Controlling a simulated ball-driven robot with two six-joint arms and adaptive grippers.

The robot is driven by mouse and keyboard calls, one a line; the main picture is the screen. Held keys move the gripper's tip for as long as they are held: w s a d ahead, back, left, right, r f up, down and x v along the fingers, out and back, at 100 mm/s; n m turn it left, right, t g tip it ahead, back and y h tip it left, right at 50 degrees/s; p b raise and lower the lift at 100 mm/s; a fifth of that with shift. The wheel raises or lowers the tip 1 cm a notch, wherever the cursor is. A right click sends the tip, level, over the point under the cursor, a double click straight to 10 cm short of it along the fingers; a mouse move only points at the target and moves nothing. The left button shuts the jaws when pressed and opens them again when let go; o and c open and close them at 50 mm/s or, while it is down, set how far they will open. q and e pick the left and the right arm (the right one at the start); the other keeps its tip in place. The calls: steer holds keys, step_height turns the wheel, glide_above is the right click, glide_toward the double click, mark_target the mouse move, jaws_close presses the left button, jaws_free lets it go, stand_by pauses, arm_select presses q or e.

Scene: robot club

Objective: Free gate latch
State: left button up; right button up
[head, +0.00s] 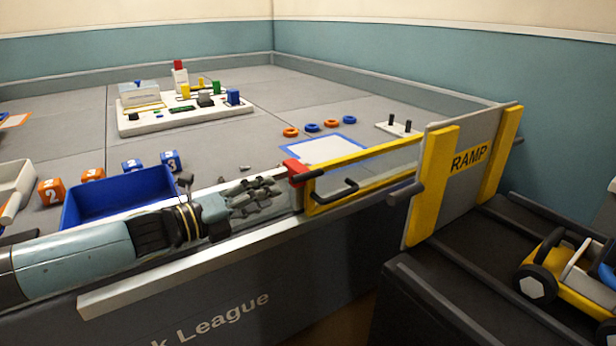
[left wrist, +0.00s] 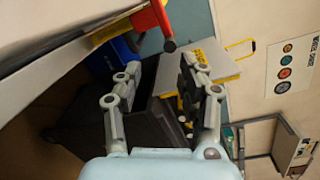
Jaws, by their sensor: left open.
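The gate (head: 365,175) is a clear panel in a yellow frame with a black handle (head: 335,191), set in the table's front wall. A red latch (head: 296,170) sits at the gate's upper left corner. In the left wrist view the red latch (left wrist: 150,18) shows at the top, with a dark knob (left wrist: 169,46) at its end. My left gripper (head: 268,194) is open and empty, just left of the latch and apart from it. In the left wrist view its two fingers (left wrist: 160,85) are spread, with the knob beyond them. My right gripper is not in view.
A grey-and-yellow RAMP panel (head: 465,165) stands right of the gate, beside a dark ramp with a yellow toy vehicle (head: 565,270). A blue bin (head: 120,198), numbered cubes, colored rings (head: 311,128) and a white board of blocks (head: 185,115) are on the table.

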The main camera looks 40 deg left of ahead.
mark_target(303, 178)
arm_select(q)
steer(key=w+d+m, duration=0.1)
steer(key=w, duration=0.2)
steer(key=w+d+m+h, duration=0.1)
steer(key=w, duration=0.2)
steer(key=w+d+r+b, duration=0.1)
steer(key=w, duration=0.1)
steer(key=shift+w+m+h, duration=0.4)
steer(key=shift+w+d, duration=0.1)
steer(key=shift+w, duration=0.2)
steer(key=shift+w+d, duration=0.1)
steer(key=shift+w, duration=0.1)
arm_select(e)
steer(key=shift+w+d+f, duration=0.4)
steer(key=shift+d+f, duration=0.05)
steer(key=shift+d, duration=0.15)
arm_select(q)
steer(key=c, duration=0.7)
jaws_close()
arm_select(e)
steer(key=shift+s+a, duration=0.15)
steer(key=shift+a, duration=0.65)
